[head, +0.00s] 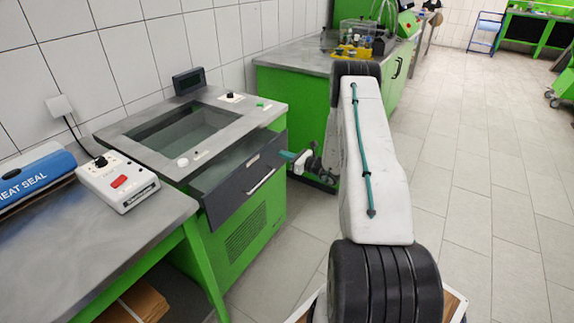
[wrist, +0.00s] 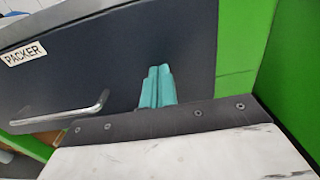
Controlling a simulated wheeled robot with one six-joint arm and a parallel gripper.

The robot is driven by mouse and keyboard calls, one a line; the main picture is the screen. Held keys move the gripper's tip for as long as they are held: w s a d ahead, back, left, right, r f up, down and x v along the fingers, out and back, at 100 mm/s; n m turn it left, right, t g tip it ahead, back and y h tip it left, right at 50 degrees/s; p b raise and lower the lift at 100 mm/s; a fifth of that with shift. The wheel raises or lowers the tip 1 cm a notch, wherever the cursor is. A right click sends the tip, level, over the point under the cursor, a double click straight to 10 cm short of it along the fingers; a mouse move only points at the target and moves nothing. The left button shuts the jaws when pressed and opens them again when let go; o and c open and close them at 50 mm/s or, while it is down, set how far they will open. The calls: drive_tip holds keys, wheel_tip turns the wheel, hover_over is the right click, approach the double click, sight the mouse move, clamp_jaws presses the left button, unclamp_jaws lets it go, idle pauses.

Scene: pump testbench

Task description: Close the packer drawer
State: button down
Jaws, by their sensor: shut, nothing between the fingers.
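The packer drawer shows its dark front (head: 226,197) and a metal handle (head: 261,182) in the head view. It stands out from the green packer cabinet (head: 262,220), with a gap between its front and the steel top. In the wrist view the dark front (wrist: 120,60) fills the middle, with the PACKER label at upper left and the handle (wrist: 62,115) at lower left. My gripper (head: 287,155) is shut and empty, its teal fingers (wrist: 157,85) pointing at the drawer front, right of the handle. I cannot tell whether the fingertips touch it.
A steel bench with a blue heat sealer (head: 35,180) and a white control box (head: 117,182) stands at left. Another green cabinet (head: 290,100) stands beyond the packer, close to my gripper. The tiled floor (head: 470,180) at right is clear.

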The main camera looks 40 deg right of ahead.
drive_tip(key=x, duration=0.8)
drive_tip(key=shift+a, duration=0.1)
drive_tip(key=shift+w+r, duration=0.1)
drive_tip(key=shift+w, duration=0.05)
drive_tip(key=shift+w+r, duration=0.15)
drive_tip(key=shift+s, duration=0.5)
drive_tip(key=v, duration=1.4)
drive_tip(key=shift+f, duration=0.25)
drive_tip(key=shift+w, duration=0.1)
